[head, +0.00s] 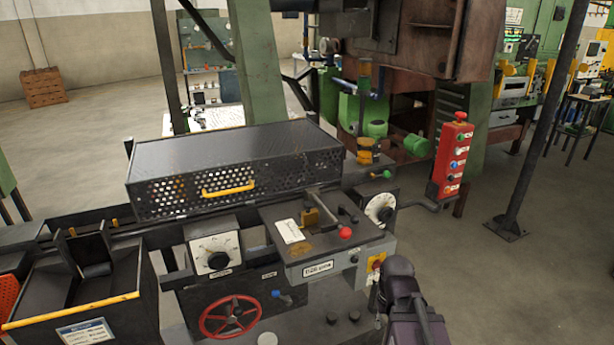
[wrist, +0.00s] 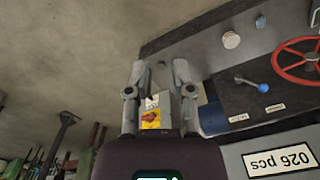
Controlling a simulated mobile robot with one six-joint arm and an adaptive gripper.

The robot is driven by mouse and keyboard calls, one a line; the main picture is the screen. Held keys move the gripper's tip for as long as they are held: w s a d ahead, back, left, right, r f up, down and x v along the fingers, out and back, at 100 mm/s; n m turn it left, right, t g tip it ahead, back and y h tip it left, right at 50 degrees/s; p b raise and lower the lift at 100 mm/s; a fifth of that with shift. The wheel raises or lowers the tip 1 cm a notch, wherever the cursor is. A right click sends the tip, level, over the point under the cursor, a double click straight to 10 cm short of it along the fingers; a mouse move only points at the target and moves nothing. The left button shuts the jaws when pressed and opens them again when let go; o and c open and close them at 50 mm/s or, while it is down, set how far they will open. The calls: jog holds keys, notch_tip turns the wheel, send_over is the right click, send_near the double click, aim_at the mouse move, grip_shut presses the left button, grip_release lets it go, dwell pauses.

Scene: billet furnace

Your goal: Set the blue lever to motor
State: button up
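The blue lever (head: 285,298) is on the dark front of the machine, right of the red handwheel (head: 232,316). In the wrist view the lever's blue knob (wrist: 264,88) is at the right, its thin shaft running left from it. Two small white labels (wrist: 276,107) are near it, too small to read. In the wrist view my gripper (wrist: 159,68) has its two fingers apart with nothing held, well to the left of the lever. In the head view my dark arm end is at the lower right; its fingertips are not clear.
A yellow plate with a red switch (head: 376,262) is on the machine's right end, close to my arm; it also shows between my fingers (wrist: 150,119). A black scrap box (head: 80,310) stands at the left.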

jog(key=o, duration=0.3)
jog(key=shift+o, duration=0.4)
jog(key=shift+w+a+f+b, duration=0.1)
jog(key=shift+w+f+b, duration=0.05)
jog(key=shift+f+b, duration=0.15)
jog(key=n+t+y+b, duration=0.65)
jog(key=t+b, duration=1.45)
jog(key=b, duration=3.1)
send_near(276, 293)
jog(key=shift+m+y, duration=0.75)
jog(key=shift+y, duration=0.2)
jog(key=f, duration=0.1)
jog(key=s+d+f, duration=0.1)
jog(key=s+f, duration=0.1)
jog(key=shift+d+f, duration=0.1)
jog(key=shift+d, duration=0.25)
jog(key=shift+w, duration=0.1)
jog(key=shift+p+x, duration=2.85)
jog(key=shift+x, duration=3.9)
